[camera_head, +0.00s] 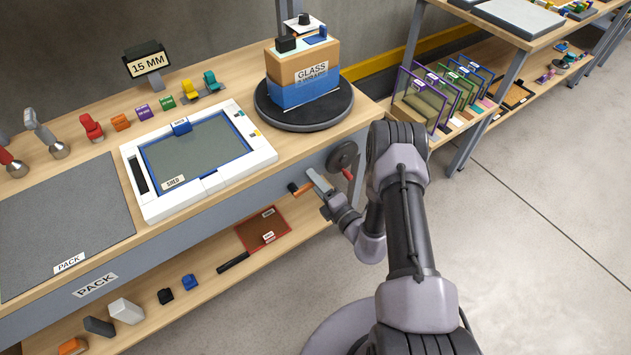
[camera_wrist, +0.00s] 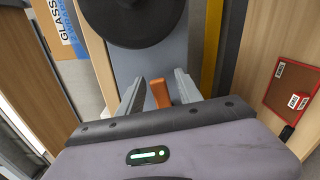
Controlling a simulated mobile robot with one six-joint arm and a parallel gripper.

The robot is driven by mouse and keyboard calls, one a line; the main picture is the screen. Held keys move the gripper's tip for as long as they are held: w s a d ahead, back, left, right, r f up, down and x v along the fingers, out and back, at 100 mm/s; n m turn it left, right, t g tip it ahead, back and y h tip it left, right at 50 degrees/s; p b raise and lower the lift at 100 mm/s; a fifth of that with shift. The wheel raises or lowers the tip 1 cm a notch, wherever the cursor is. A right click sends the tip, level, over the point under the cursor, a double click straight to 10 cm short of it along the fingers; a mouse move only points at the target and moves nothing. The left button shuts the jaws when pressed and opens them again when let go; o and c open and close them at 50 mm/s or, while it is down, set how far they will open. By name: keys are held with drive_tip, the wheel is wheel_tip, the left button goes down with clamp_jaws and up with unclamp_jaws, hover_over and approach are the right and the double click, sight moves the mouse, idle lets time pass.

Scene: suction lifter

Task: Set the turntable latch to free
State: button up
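The turntable (camera_head: 308,108) is a black disc at the table's right end, with a box marked GLASS (camera_head: 303,75) on it. The latch appears to be the orange handle (camera_head: 303,189) on the bench's front face below it. In the wrist view the orange handle (camera_wrist: 160,93) stands between my gripper's fingers (camera_wrist: 157,90), which are apart, with a gap on each side. My gripper (camera_head: 316,183) shows beside the handle in the head view. Contact with the handle is not visible. The latch's markings and pivot cannot be made out.
A dark wheel (camera_head: 342,155) with a red knob (camera_head: 347,174) is mounted close to my gripper. A white frame (camera_head: 199,205) lies left of the turntable. The lower shelf holds a red-rimmed board (camera_head: 264,238). The floor on the right is clear.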

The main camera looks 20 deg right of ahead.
drive_tip(key=p+v, duration=0.4)
drive_tip(key=v, duration=1.3)
drive_tip(key=shift+s+p, duration=0.2)
drive_tip(key=shift+p, duration=0.2)
drive_tip(key=shift+r, duration=0.1)
